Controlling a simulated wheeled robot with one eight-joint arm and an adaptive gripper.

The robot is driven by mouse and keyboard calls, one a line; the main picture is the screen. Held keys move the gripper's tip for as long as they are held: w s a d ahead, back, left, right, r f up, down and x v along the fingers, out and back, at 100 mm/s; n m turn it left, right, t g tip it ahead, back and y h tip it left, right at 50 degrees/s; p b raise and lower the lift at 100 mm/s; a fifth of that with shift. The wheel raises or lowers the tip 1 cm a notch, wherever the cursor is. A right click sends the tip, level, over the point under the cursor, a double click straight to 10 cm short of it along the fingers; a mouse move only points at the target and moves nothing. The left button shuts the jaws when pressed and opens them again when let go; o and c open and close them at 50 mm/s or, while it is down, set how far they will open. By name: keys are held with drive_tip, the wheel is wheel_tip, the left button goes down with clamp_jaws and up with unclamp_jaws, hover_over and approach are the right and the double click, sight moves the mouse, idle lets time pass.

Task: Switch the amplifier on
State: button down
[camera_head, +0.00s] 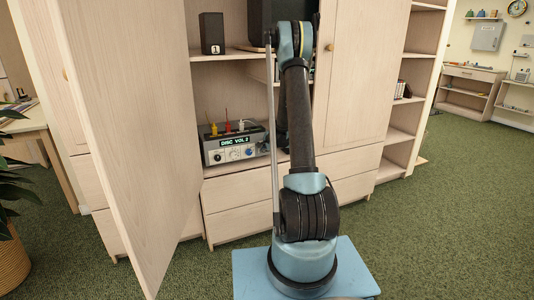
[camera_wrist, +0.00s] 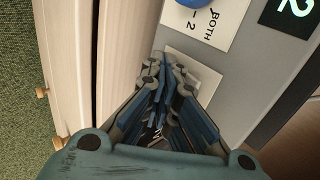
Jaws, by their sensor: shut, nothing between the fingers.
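The amplifier (camera_head: 235,145) is a grey box on a cabinet shelf in the head view. Its front has a dark display reading "DISC VOL 2" and a row of knobs and labels. The wrist view shows its grey front panel (camera_wrist: 245,68) close up and turned sideways, with a blue knob (camera_wrist: 190,2) at the top edge and a label reading "BOTH" and "2". My gripper (camera_wrist: 167,66) is shut and empty, its fingertips in front of a white plate (camera_wrist: 205,75) on the panel. The fingers hide part of this plate. I cannot tell whether they touch it.
An open cabinet door (camera_head: 130,130) stands left of the amplifier. Red, yellow and white plugs (camera_head: 227,127) stand up on the amplifier's top. A black speaker (camera_head: 212,34) is on the shelf above. Drawers (camera_head: 240,190) lie below, and green carpet is clear at the right.

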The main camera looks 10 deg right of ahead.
drive_tip(key=shift+w+d+r, duration=0.1)
drive_tip(key=shift+w+d, duration=0.1)
drive_tip(key=shift+d, duration=0.5)
drive_tip(key=shift+d+r, duration=0.15)
drive_tip(key=shift+r, duration=0.6)
drive_tip(key=shift+s, duration=0.1)
drive_tip(key=s+d+r, duration=0.1)
drive_tip(key=s+r, duration=0.1)
drive_tip(key=s, duration=0.4)
drive_tip(key=s+d+r, duration=0.2)
drive_tip(key=s+r, duration=0.1)
drive_tip(key=s, duration=0.2)
drive_tip(key=shift+s, duration=0.4)
